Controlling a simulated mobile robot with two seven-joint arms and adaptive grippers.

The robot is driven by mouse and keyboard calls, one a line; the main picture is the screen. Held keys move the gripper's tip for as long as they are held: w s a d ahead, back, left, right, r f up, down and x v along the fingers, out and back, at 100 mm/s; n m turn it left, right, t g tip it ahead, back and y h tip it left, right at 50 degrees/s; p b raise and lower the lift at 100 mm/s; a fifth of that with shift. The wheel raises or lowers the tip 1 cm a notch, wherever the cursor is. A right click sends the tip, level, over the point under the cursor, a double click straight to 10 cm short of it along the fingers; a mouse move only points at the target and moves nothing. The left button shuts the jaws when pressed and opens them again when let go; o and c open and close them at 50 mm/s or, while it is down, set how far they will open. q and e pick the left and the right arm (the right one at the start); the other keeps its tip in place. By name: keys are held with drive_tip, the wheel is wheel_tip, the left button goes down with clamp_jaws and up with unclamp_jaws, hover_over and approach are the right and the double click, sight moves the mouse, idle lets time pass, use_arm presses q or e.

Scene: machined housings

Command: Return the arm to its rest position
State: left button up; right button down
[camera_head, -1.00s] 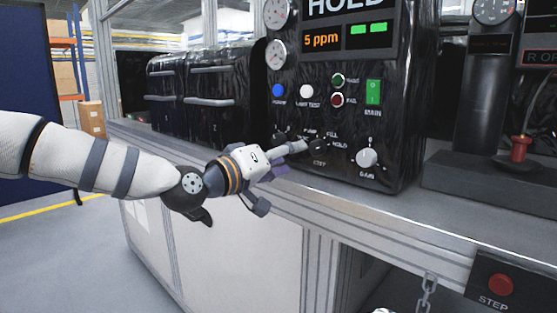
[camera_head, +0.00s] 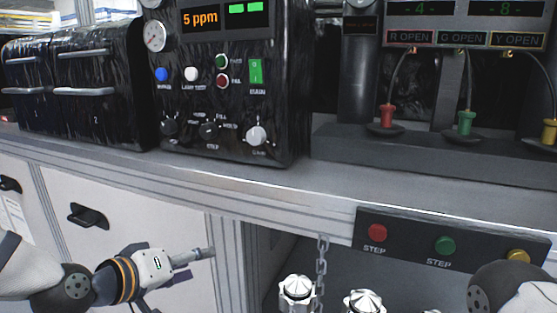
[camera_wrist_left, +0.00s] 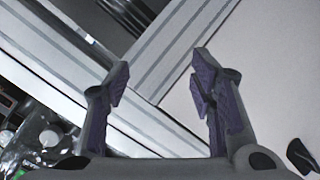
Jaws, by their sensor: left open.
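My left gripper (camera_head: 196,257) is low in the head view, below the bench edge and in front of the white cabinet front. It is clear of the black control box (camera_head: 232,108) and its knobs. In the left wrist view the gripper (camera_wrist_left: 163,85) shows two purple-padded fingers spread apart with nothing between them. The bench's aluminium frame (camera_wrist_left: 165,62) and a pale panel lie beyond the fingertips. A dark rounded part of my right arm shows at the bottom right of the head view. My right gripper is out of the frames.
The bench edge (camera_head: 190,176) runs above my left gripper. A cabinet handle (camera_head: 88,215) sticks out to its left. To the right are a hanging chain (camera_head: 322,262), silver housings (camera_head: 297,291) and a STEP button panel (camera_head: 440,240). A dark station with coloured plugs (camera_head: 466,122) stands on the bench.

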use_arm(q)
drive_tip(key=s+d+f+m+g+y, duration=0.15)
drive_tip(key=s+f+g, duration=0.55)
drive_tip(key=s+f, duration=1.2)
drive_tip(key=s+a+f+g+y, duration=0.1)
drive_tip(key=s+f+g, duration=0.1)
drive_tip(key=s, duration=0.6)
drive_tip(key=s+a+f+m+g+y, duration=0.1)
drive_tip(key=s+a+f+g, duration=0.1)
drive_tip(key=s, duration=0.6)
drive_tip(key=s+a+f+m+g+y, duration=0.1)
drive_tip(key=s+a+f+g+y, duration=0.1)
drive_tip(key=s, duration=0.7)
drive_tip(key=shift+a+f+g+p, duration=0.15)
drive_tip(key=shift+f+g+p, duration=0.2)
drive_tip(key=shift+g, duration=0.05)
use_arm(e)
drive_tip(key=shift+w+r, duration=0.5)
